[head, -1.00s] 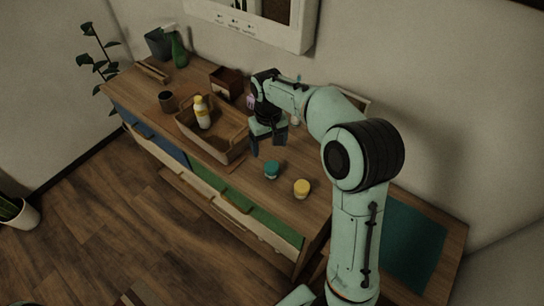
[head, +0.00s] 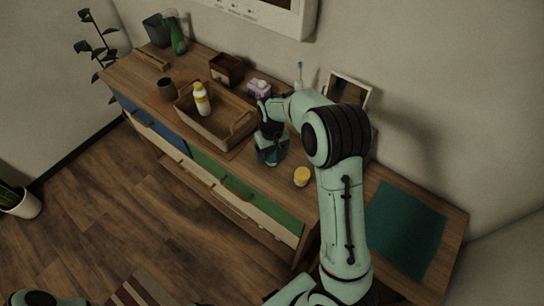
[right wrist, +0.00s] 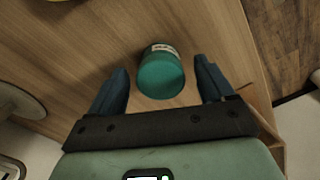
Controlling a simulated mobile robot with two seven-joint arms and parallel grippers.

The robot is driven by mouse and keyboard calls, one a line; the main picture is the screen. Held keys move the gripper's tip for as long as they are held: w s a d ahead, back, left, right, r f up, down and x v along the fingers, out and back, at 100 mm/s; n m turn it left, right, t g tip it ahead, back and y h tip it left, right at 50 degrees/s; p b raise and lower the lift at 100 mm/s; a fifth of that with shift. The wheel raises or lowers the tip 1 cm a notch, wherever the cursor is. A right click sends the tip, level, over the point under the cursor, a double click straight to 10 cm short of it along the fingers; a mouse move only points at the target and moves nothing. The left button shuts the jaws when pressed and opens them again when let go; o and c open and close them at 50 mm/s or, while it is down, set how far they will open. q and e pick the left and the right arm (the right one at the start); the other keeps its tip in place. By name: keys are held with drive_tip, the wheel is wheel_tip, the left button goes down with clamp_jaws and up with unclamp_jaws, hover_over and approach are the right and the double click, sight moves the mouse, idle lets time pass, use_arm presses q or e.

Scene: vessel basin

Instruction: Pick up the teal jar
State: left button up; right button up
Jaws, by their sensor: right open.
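The teal jar (right wrist: 160,75) stands on the wooden cabinet top, with a teal lid and a pale label on its side. In the right wrist view it sits between the two dark fingers of my right gripper (right wrist: 161,72), with gaps on both sides. In the head view my right gripper (head: 270,152) is lowered over the jar and mostly hides it. The right gripper is open, and no finger visibly touches the jar. My left gripper is not in view.
A yellow-lidded jar (head: 301,176) stands close by to the right. A wooden tray (head: 228,140) with a white, yellow-capped bottle (head: 202,99) lies to the left. A purple bottle (head: 258,88) and a picture frame (head: 350,88) stand behind. The cabinet's front edge is close.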

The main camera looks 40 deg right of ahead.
drive_tip(key=shift+f, duration=0.55)
drive_tip(key=c, duration=1.2)
drive_tip(key=shift+o, duration=0.2)
drive_tip(key=shift+r, duration=0.1)
